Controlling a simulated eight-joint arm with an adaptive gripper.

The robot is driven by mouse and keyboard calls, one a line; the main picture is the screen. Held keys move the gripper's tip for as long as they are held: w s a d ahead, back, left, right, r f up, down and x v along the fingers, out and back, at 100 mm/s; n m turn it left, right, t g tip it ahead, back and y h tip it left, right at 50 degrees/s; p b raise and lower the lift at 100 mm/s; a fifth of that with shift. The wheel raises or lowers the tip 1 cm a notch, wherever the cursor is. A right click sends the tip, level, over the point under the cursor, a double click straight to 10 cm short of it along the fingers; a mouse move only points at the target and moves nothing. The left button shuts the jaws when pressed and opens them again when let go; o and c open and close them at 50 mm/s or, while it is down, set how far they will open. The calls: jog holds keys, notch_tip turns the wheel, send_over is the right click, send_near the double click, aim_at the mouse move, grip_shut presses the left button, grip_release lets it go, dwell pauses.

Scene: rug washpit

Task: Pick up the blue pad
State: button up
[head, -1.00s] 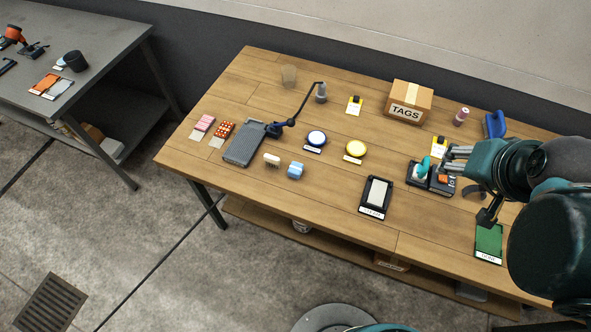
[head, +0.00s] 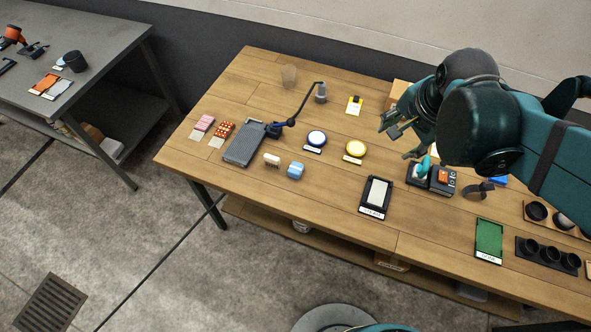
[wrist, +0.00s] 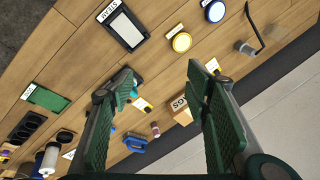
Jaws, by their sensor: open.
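Two blue things could be the blue pad. One is a small light-blue block (head: 296,170) beside a cream brush (head: 271,160) near the table's front edge. The other is a round blue-rimmed disc with a pale centre (head: 316,138), left of a similar yellow disc (head: 355,149); the blue disc also shows at the top edge of the wrist view (wrist: 214,11). My gripper (head: 398,136) is open and empty above the table, to the right of both. Its spread fingers fill the middle of the wrist view (wrist: 158,90). The light-blue block is not seen there.
A grey board (head: 245,145) with a jointed lamp-like arm stands left of the discs. A black-framed tray (head: 376,194), a black dock (head: 432,178) and a green pad (head: 488,240) lie to the right. The TAGS box (wrist: 183,113) is behind my gripper.

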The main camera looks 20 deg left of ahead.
jog(key=w+a+f+m+g, duration=0.1)
jog(key=a+f+m, duration=0.2)
jog(key=a+f, duration=0.35)
jog(key=a+f+m+g, duration=0.1)
jog(key=a+f+m, duration=0.2)
jog(key=a, duration=0.6)
jog(key=m+g+h, duration=0.1)
jog(key=m+g, duration=0.1)
jog(key=m, duration=0.2)
send_over(296, 168)
jog(key=f, duration=0.8)
jog(key=shift+w+d+f, duration=0.2)
jog(key=shift+w+f, duration=0.1)
jog(key=shift+f, duration=0.05)
jog(key=shift+s+a+f, duration=0.25)
jog(key=shift+a+f, duration=0.2)
jog(key=shift+f, duration=0.05)
jog(key=shift+f, duration=1.3)
jog(key=shift+d+f+b, duration=0.15)
jog(key=shift+f+b, duration=0.25)
jog(key=shift+f, duration=2.2)
jog(key=c, duration=0.9)
